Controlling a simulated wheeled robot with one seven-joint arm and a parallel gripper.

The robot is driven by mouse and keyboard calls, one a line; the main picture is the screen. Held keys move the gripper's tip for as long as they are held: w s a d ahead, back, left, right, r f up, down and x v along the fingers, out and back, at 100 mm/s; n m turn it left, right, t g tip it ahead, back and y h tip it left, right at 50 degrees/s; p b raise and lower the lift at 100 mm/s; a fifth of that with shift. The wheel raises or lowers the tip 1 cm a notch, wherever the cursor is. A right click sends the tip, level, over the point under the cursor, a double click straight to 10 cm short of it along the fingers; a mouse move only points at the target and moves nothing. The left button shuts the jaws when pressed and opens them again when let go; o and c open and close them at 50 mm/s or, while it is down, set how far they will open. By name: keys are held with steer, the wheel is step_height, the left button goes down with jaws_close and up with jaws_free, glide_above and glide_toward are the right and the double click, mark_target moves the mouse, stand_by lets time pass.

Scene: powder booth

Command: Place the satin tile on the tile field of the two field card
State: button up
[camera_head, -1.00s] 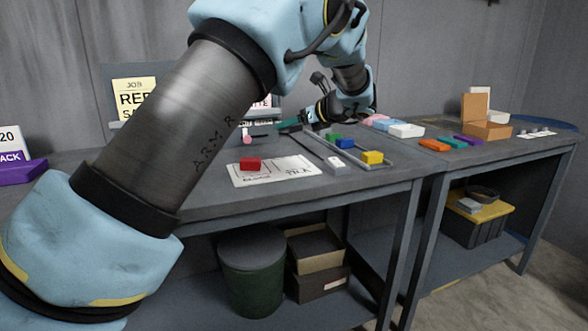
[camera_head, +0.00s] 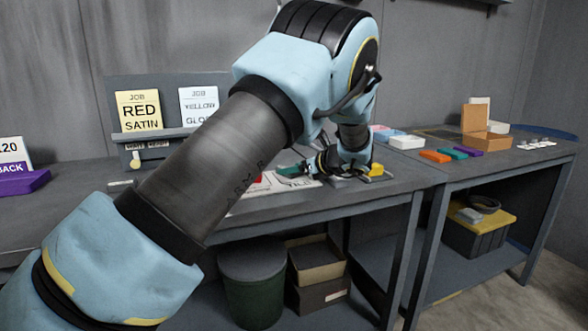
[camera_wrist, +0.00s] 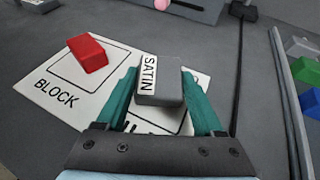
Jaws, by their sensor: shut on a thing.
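The satin tile (camera_wrist: 160,88) is a grey block with a white SATIN label. My gripper (camera_wrist: 160,92) is shut on it, with teal fingers on its two sides. The tile is over the right field of the white two field card (camera_wrist: 52,102); I cannot tell whether it touches the card. That field's lettering is mostly hidden by the tile and gripper. A red block (camera_wrist: 88,53) sits on the field marked BLOCK, to the left. In the head view my arm covers part of the card (camera_head: 300,183), and the tile is not clearly seen.
A rail with green (camera_wrist: 303,70) and blue (camera_wrist: 311,102) blocks lies to the right, and a yellow block (camera_head: 377,170) shows there in the head view. A RED SATIN job card (camera_head: 139,110) stands behind. Orange (camera_head: 434,156) and other coloured pieces lie on the right table.

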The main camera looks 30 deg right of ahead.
steer(key=shift+f, duration=0.15)
steer(key=o, duration=1.4)
steer(key=shift+s+r, duration=0.2)
steer(key=b+v, duration=0.1)
steer(key=v, duration=1)
steer(key=shift+s+d+r, duration=0.1)
steer(key=shift+s+r, duration=0.15)
